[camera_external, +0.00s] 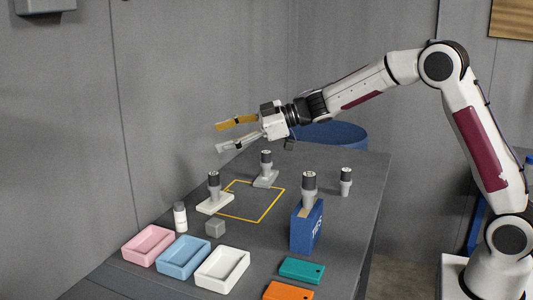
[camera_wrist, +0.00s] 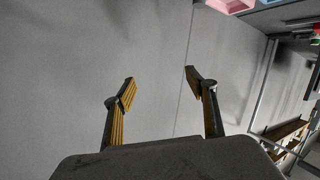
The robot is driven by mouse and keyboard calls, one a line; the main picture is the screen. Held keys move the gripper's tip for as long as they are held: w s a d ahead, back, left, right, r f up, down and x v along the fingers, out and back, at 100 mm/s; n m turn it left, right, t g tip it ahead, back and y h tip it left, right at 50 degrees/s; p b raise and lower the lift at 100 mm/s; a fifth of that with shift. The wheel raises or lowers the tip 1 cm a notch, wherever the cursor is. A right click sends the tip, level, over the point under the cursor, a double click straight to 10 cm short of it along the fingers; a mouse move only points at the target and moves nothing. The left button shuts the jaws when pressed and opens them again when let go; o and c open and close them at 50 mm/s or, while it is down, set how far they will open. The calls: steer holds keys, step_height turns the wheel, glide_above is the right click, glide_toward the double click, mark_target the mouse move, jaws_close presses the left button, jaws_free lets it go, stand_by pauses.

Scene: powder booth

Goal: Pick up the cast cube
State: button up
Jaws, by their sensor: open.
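The cast cube (camera_external: 215,228) is a small grey block on the dark table (camera_external: 345,240). It stands behind the blue and white trays and to the right of a white bottle. My gripper (camera_external: 218,137) is raised well above the table's far left part, its fingers pointing left. It is open and empty, apart from the cube and higher than it. In the wrist view my two fingers (camera_wrist: 158,75) are spread, with only grey wall between them. The cube does not show in the wrist view.
Pink (camera_external: 148,245), blue (camera_external: 183,257) and white (camera_external: 222,268) trays line the front. A white bottle (camera_external: 181,218) and a dark-topped tool on a pale base (camera_external: 214,200) stand near the cube. A blue box (camera_external: 306,229) is to the right. The yellow outlined square (camera_external: 262,212) is mostly clear.

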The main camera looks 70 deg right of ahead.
step_height(320, 180, down, 10)
steer(key=a+n+g+y, duration=0.2)
steer(key=g+y, duration=0.1)
steer(key=y, duration=0.1)
steer(key=n+g+y, duration=0.2)
steer(key=g, duration=0.2)
glide_toward(218, 220)
steer(key=x, duration=0.3)
steer(key=shift+w+f, duration=0.1)
steer(key=shift+w, duration=0.1)
steer(key=shift+x, duration=1.3)
steer(key=shift+t, duration=0.3)
steer(key=shift+s+x, duration=0.2)
steer(key=shift+x, duration=2.4)
steer(key=shift+a, duration=0.1)
steer(key=c, duration=1.4)
